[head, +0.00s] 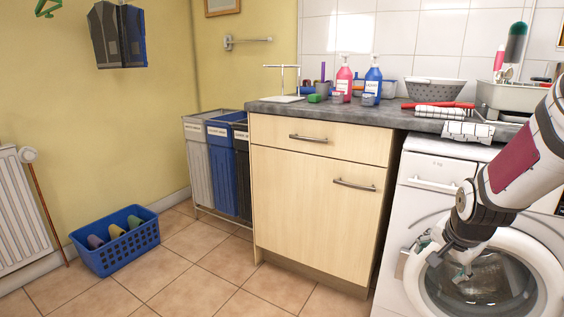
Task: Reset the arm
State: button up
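My arm (527,150) comes in from the right edge and reaches down in front of the washing machine (398,296). My gripper (434,266) hangs below the counter edge, in front of the washer's round door. Its fingers look spread apart, one to the left and one to the right, and I see nothing held between them. The arm hides part of the washer front and of the sink area.
The grey counter (380,117) above holds a pink bottle (343,82), a blue bottle (372,84), a colander (434,90) and a sink basin (508,96). A wooden cabinet (310,200) stands left of the washer. A blue basket (115,240) sits on the open tiled floor.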

jog(key=s+a+r+n+g+y, duration=0.1)
jog(key=s+a+r+n, duration=0.3)
jog(key=s+a+r, duration=0.35)
jog(key=s+a+r+n+g+y, duration=0.15)
jog(key=s+a+n, duration=0.3)
jog(key=s, duration=0.85)
jog(key=s+a+r+n+g, duration=0.1)
jog(key=s+a+n+g, duration=0.3)
jog(key=s, duration=1)
notch_tip(320, 180, up, 38)
jog(key=a+t+p, duration=0.1)
jog(key=t+p, duration=0.4)
jog(key=p, duration=3.1)
jog(key=shift+w+p, duration=0.15)
jog(key=shift+p, duration=0.2)
jog(key=shift+r, duration=0.1)
